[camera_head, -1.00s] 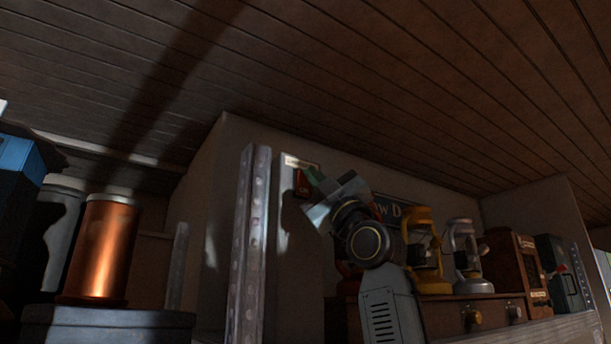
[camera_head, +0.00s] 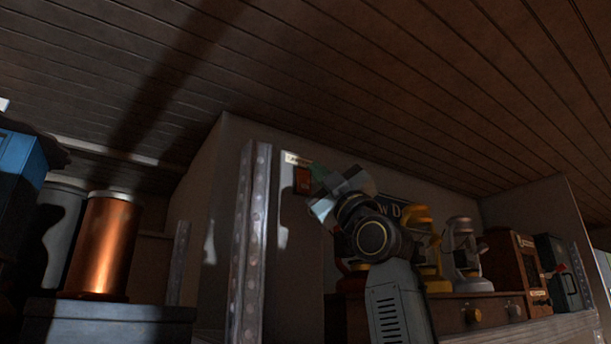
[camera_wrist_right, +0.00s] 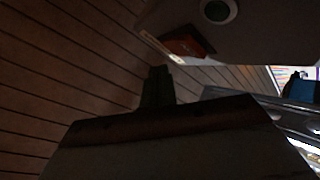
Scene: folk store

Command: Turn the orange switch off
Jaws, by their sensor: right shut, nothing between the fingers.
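The orange switch (camera_head: 302,181) is set on a pale upright panel, below a small white label (camera_head: 298,159). It looks dark orange-red, and its exact rocker position is too small to tell. It also shows in the right wrist view (camera_wrist_right: 190,46), near the top. My right gripper (camera_head: 321,174) is just to the right of the switch in the head view, shut and empty. My left gripper is not in view.
A metal upright (camera_head: 247,250) stands left of the switch. Right of my arm, a shelf holds a yellow lantern (camera_head: 421,240), a silver lantern (camera_head: 465,250) and a wooden box (camera_head: 515,262). A copper cylinder (camera_head: 103,245) stands at left. A slatted ceiling (camera_head: 400,80) is overhead.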

